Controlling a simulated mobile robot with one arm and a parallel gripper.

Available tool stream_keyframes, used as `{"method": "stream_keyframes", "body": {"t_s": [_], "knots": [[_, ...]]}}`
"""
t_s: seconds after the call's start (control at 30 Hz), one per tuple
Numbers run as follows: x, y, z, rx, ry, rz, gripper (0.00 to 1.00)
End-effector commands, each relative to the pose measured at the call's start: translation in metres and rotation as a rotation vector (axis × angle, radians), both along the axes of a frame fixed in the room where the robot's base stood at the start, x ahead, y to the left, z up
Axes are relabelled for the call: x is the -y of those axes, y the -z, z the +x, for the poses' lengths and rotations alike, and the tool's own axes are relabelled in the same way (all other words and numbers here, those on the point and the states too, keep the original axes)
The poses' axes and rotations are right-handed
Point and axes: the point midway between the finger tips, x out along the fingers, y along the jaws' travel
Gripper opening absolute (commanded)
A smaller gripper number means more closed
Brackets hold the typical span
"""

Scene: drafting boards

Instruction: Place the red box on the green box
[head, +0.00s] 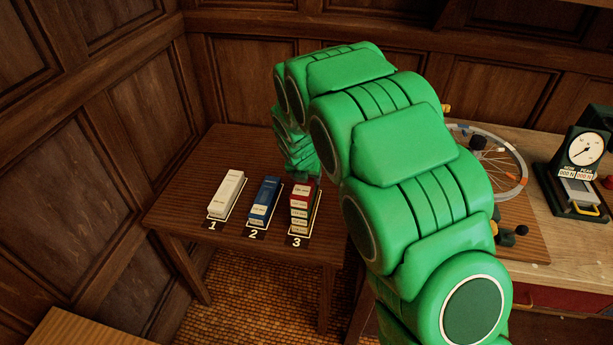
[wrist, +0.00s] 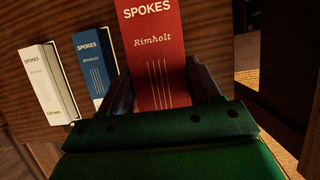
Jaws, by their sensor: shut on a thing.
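The red box (head: 301,190), marked "SPOKES Rimholt", is at the top of the stack at place 3 on the wooden side table. In the wrist view the red box (wrist: 154,40) stands between the two dark fingers of my gripper (wrist: 163,85), which is shut on it. Below it in the head view are several box ends with pale labels; their colours are hard to tell. I cannot make out a green box, nor whether the red box touches the stack below. My gripper is mostly hidden behind my green arm in the head view.
A white box (head: 228,194) lies at place 1 and blue boxes (head: 263,200) at place 2 on the side table (head: 175,205). Its left and back parts look clear. On the right bench are a spoked wheel (head: 512,158) and a dial gauge (head: 585,150).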

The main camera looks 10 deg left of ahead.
Motion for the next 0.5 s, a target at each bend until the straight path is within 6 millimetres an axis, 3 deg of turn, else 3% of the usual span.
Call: {"method": "stream_keyframes", "body": {"t_s": [0.1,0.13,0.27,0.5], "knots": [[-0.0001,0.0022,0.0001,0.0,-0.001,0.0,0.23],[-0.0002,0.0022,0.0001,0.001,-0.001,0.0,0.66],[-0.0001,0.0019,0.0,0.001,0.0,0.0,0.86],[-0.0001,0.0019,0.0,0.0,0.0,0.0,0.88]]}}
